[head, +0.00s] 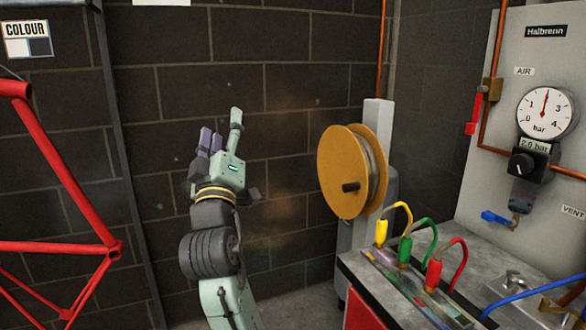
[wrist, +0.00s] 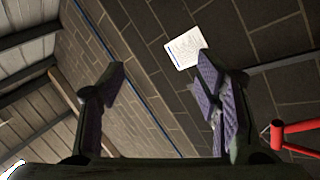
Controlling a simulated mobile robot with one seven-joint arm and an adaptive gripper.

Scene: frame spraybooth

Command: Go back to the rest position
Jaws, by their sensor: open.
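My gripper (head: 220,128) is raised in front of the dark block wall, left of the middle in the head view. Its fingers point up and away from the bench. In the wrist view my gripper (wrist: 160,85) shows its two purple-padded fingers spread wide, with nothing between them. It is open and empty and touches nothing that I can see.
A red frame (head: 65,185) hangs at the left; part of it shows in the wrist view (wrist: 295,135). An orange reel (head: 345,172) stands right of my arm. A bench (head: 420,250) carries yellow, green and red plugs. A panel (head: 480,120) holds a gauge (head: 546,112).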

